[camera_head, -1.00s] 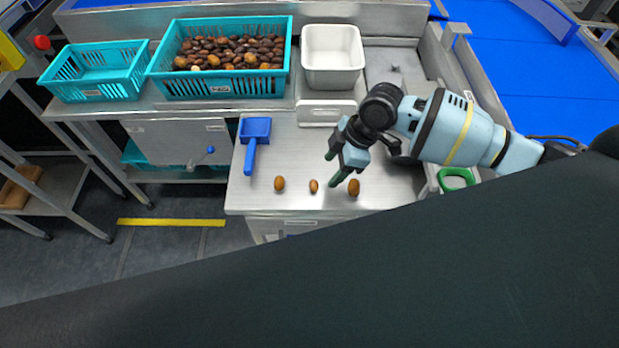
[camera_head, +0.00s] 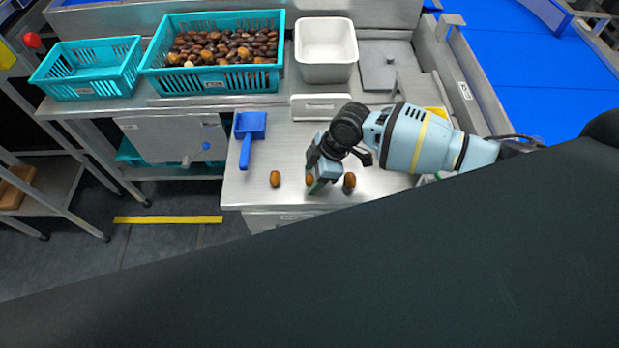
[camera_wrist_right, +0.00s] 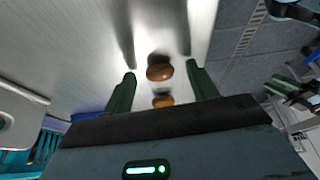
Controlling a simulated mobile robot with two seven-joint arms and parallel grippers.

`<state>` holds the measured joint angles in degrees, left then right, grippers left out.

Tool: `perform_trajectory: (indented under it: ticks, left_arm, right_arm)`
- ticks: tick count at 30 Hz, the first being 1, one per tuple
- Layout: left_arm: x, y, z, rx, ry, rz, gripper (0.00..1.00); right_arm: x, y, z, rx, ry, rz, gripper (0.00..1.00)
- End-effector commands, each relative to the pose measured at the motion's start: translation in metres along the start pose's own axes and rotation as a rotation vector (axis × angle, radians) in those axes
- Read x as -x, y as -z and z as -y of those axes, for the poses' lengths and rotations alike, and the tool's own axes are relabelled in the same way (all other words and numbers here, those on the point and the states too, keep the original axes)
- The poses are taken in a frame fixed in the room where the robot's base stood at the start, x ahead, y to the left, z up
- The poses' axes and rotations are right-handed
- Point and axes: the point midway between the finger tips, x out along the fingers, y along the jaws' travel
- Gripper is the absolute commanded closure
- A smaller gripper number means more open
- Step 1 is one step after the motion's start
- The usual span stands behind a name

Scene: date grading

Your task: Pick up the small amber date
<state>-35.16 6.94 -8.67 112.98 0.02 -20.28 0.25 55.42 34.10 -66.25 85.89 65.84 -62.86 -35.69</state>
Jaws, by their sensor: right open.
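The small amber date (camera_head: 309,180) lies on the steel table between two larger brown dates, one to its left (camera_head: 275,178) and one to its right (camera_head: 349,181). My right gripper (camera_head: 316,180) is open, its fingertips low at the small date and partly covering it. In the right wrist view the green fingers (camera_wrist_right: 162,84) stand apart with nothing gripped. Two dates show there: a larger one (camera_wrist_right: 159,68) and what looks like the small one (camera_wrist_right: 163,101), partly hidden by the gripper body.
A blue scoop (camera_head: 244,152) lies at the left of the table. Behind are a teal crate of dates (camera_head: 212,86), an empty teal crate (camera_head: 88,91) and a white bin (camera_head: 326,73). The table's front edge is close to the dates.

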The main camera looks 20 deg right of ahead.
Motion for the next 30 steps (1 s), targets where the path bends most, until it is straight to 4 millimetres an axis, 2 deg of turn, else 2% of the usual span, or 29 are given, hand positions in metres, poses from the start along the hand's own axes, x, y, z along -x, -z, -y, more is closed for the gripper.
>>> perform_trajectory:
  ticks: [7,15,26,30]
  left_arm:
    - [0.0001,0.0000,0.0012,-0.004,0.000,0.000,0.64]
    - [0.0001,0.0001,0.0011,-0.003,0.000,0.000,0.64]
    - [-0.0003,0.0010,-0.0017,0.009,0.001,-0.002,0.64]
    - [-0.0004,0.0010,-0.0021,0.010,0.001,-0.002,0.64]
  right_arm:
    - [-0.0013,0.0004,-0.0003,0.001,-0.001,-0.001,0.42]
    - [-0.0011,0.0003,-0.0003,0.001,-0.001,-0.001,0.76]
    - [0.0001,0.0008,-0.0004,0.001,-0.001,-0.001,0.76]
    - [0.0066,0.0034,-0.0009,0.001,-0.002,-0.001,0.76]
